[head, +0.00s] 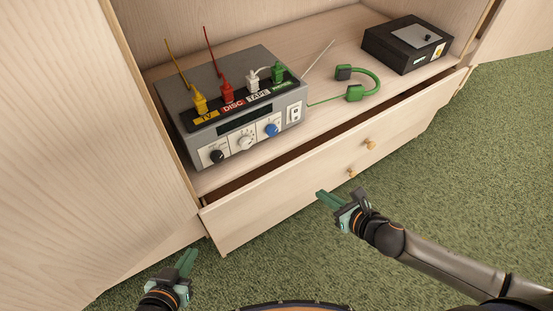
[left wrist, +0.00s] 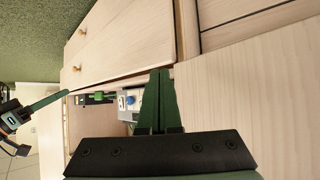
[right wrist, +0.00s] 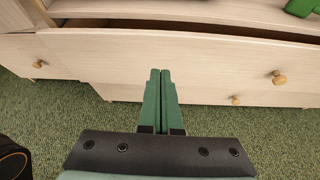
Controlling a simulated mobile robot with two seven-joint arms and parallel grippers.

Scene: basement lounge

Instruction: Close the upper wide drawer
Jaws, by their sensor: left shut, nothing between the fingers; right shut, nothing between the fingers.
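The upper wide drawer (head: 285,180) is a pale wood front below the open shelf. It stands partly out, with a dark gap behind its top edge, and its round wooden knob (head: 370,143) shows in the head view. My right gripper (head: 321,196) is shut and empty in front of the drawer fronts. In the right wrist view its fingers (right wrist: 159,72) point at the pale front (right wrist: 200,62); contact cannot be told. My left gripper (head: 189,256) is shut and empty, low in front of the cabinet's left part. The left wrist view also shows the drawer front (left wrist: 130,45).
A grey switch box (head: 235,115) with coloured plugs, green headphones (head: 365,80) and a black box (head: 407,44) stand on the shelf above. A lower knob (head: 352,173) sits beneath the upper one. Green carpet (head: 440,185) is clear at the right.

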